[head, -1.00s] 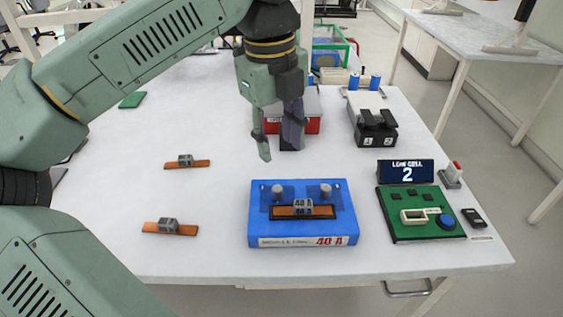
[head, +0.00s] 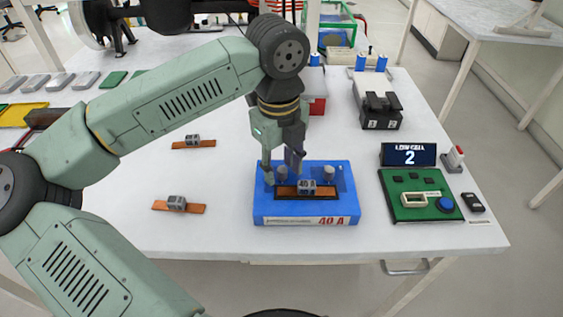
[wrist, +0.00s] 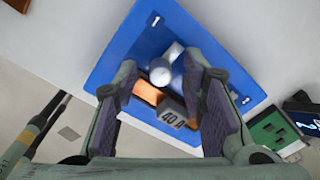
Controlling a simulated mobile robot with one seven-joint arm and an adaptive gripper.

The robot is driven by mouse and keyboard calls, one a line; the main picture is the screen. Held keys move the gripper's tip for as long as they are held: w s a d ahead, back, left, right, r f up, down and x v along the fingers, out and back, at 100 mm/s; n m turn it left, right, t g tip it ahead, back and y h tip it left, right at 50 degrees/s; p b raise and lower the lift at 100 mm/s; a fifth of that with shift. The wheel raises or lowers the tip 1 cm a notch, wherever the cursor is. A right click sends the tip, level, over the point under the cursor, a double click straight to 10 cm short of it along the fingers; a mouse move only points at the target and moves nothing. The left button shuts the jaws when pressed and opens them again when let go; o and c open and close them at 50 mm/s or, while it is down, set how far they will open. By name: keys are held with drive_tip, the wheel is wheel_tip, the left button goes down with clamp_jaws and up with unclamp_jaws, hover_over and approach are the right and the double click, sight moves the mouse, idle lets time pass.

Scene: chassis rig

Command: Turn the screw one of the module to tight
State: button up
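My gripper (head: 281,176) is open, pointing down, one finger on either side of this screw; contact is not visible.
A green board (head: 415,195) with a blue button stands right of the module, with a display (head: 408,155) reading 2 behind it. Two orange strips with grey blocks (head: 178,206) lie left. A black two-part unit (head: 378,108) stands behind.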

drive_tip(key=shift+c, duration=0.5)
clamp_jaws()
